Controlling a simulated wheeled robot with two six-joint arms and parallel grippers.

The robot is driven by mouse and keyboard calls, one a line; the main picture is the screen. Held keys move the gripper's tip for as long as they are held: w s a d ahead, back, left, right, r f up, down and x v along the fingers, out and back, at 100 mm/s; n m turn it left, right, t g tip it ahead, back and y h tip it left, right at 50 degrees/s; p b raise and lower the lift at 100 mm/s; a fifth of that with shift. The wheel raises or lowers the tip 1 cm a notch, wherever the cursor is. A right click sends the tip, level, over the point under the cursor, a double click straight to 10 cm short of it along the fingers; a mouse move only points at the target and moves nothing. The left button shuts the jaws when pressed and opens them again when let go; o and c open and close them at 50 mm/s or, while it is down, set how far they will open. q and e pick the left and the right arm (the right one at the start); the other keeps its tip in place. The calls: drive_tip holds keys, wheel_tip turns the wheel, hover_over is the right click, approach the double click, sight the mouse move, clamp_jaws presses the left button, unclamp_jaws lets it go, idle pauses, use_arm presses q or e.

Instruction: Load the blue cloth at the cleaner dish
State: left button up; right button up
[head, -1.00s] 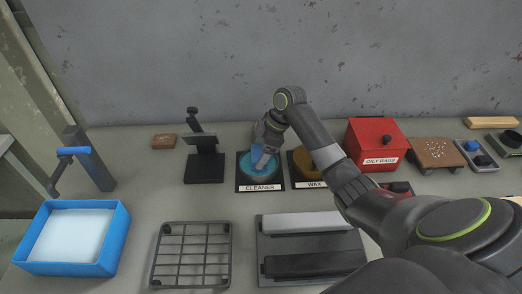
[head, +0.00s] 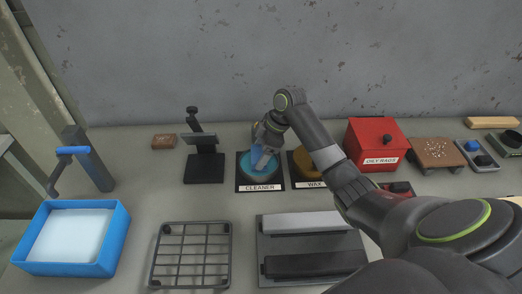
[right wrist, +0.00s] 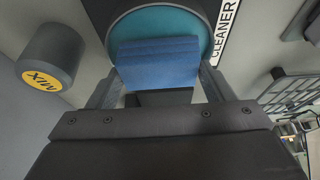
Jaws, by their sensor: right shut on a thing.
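The cleaner dish (head: 246,172) is a round dish with teal content on a dark base labelled CLEANER, at the back middle of the bench in the head view. It also shows in the right wrist view (right wrist: 128,32). My right gripper (head: 262,160) is over the dish and shut on the blue cloth (right wrist: 158,62), a folded blue block between its fingers. The cloth's far edge lies over the teal surface in the right wrist view; I cannot tell how firmly it touches. In the head view the cloth is mostly hidden by the gripper. My left gripper is not in view.
The wax dish (head: 299,166) is just right of the cleaner dish, partly behind my arm. A black stand (head: 204,166) is on its left. A red oily rags box (head: 372,140) is to the right. A wire rack (head: 191,254) and a blue tray (head: 121,240) are in front. A MIX container (right wrist: 50,58) is nearby.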

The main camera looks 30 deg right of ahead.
sight(261, 154)
drive_tip(key=shift+f, duration=0.45)
drive_tip(key=shift+f, duration=0.1)
idle(1.9)
wheel_tip(261, 154, up, 7)
drive_tip(key=p, duration=0.8)
idle(0.4)
